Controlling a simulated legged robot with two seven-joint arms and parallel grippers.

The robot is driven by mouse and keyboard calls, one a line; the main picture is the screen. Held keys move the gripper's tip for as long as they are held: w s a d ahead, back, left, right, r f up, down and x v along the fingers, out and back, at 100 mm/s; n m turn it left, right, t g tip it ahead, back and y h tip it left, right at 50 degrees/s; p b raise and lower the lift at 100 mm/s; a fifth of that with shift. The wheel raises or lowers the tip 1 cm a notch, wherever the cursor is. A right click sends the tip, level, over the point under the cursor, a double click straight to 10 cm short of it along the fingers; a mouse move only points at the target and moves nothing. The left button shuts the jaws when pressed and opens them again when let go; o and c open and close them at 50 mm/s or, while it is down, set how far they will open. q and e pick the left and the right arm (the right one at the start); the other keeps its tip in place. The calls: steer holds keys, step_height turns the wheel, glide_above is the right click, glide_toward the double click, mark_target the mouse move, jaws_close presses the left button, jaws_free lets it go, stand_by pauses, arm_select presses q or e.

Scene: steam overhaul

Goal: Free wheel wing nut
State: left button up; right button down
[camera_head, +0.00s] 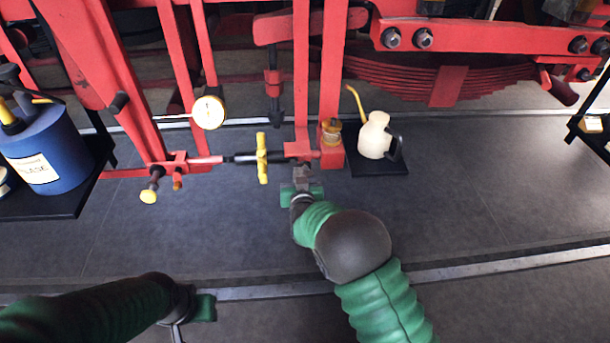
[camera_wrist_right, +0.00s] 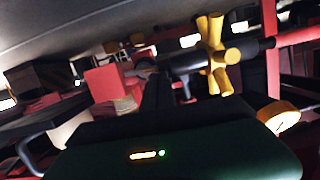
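The yellow wheel-shaped wing nut (camera_head: 262,158) sits on a dark threaded rod (camera_head: 240,158) between red brackets. It shows as a yellow cross in the right wrist view (camera_wrist_right: 217,55). My right gripper (camera_head: 301,175) is to the right of and slightly below the nut in the head view, apart from it, close to the red block at the rod's right end. Its fingers are small and partly hidden, so their opening cannot be told. My left gripper (camera_head: 190,310) is low at the left, away from the nut; its fingers are mostly hidden or cut off.
A cream oil can (camera_head: 374,136) stands on a dark shelf at the right. A blue canister (camera_head: 45,145) stands on a dark shelf at the left. A round gauge (camera_head: 208,112) hangs above the rod. Red frame bars surround the rod. The grey floor below is clear.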

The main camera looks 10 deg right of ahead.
arm_select(q)
steer(key=shift+d, duration=0.3)
arm_select(e)
steer(key=shift+a+f+n, duration=0.1)
steer(key=shift+f+n, duration=0.35)
steer(key=shift+n, duration=0.15)
arm_select(q)
steer(key=shift+d, duration=0.1)
steer(key=shift+r, duration=0.1)
